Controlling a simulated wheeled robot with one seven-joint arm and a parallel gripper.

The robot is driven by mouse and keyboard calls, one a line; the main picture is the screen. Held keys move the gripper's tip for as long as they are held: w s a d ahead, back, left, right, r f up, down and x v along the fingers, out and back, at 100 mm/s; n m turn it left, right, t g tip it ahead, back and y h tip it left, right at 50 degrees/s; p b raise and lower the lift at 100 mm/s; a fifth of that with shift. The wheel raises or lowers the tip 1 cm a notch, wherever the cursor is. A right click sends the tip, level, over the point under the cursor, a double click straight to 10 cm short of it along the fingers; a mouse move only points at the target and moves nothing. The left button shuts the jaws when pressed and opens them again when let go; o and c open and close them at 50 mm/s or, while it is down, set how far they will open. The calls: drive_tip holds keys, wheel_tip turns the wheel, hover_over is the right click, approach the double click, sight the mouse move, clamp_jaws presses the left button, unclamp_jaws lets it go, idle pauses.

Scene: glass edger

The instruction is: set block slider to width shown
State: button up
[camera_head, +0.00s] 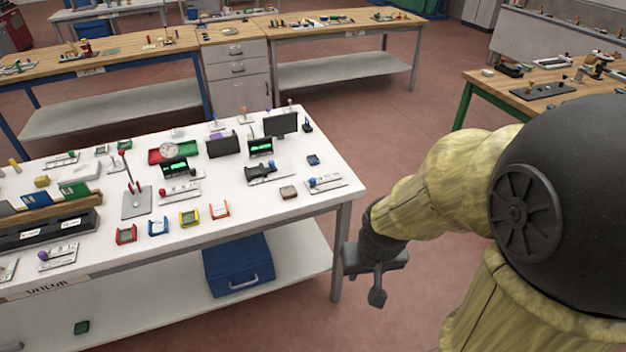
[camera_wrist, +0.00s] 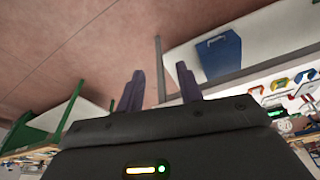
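Several small slider units with scales and knobs lie on the white table (camera_head: 258,207). One with a red knob (camera_head: 180,191) sits below a black display with green text (camera_head: 174,168). I cannot tell which is the block slider. A second green-lit display (camera_head: 260,147) stands farther back; its text is too small to read. My gripper (camera_head: 376,284) hangs off the table's right end, touching nothing. In the wrist view its fingers (camera_wrist: 160,84) are apart and empty.
A lever on a grey plate (camera_head: 136,203) and small coloured frames (camera_head: 189,217) stand near the table's front edge. A blue box (camera_head: 238,265) sits on the lower shelf. A green-legged bench (camera_head: 466,103) stands at right.

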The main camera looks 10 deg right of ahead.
drive_tip(key=c, duration=0.3)
drive_tip(key=w+f+n+t+b, duration=0.1)
drive_tip(key=w+b, duration=0.1)
drive_tip(key=w+f+n+t+b, duration=0.1)
drive_tip(key=w+f+b, duration=0.1)
drive_tip(key=w, duration=0.1)
drive_tip(key=w+f+n+b, duration=0.1)
drive_tip(key=w+f+b, duration=0.1)
drive_tip(key=w, duration=0.1)
drive_tip(key=shift+w+d+f+t, duration=0.1)
drive_tip(key=shift+d+f+t, duration=0.2)
drive_tip(key=shift+t, duration=0.1)
clamp_jaws()
drive_tip(key=w+a+f+n+t+y+b, duration=0.2)
drive_tip(key=w+f+n+t+b, duration=0.2)
drive_tip(key=w+n+b, duration=0.2)
drive_tip(key=w+a+f+n+t+y+b, duration=0.2)
drive_tip(key=w+n+b, duration=0.4)
drive_tip(key=w, duration=0.5)
drive_tip(key=w+a+f+n+t+y+b, duration=0.1)
drive_tip(key=w+f+n+t+b, duration=0.4)
drive_tip(key=b, duration=0.5)
drive_tip(key=w+a+f+n, duration=0.1)
drive_tip(key=w+f, duration=0.1)
drive_tip(key=w, duration=0.1)
drive_tip(key=shift+w+a+n+t+y, duration=0.3)
drive_tip(key=shift+w+a+n+y, duration=0.05)
drive_tip(key=shift+a+n+y, duration=0.05)
drive_tip(key=shift+f, duration=0.1)
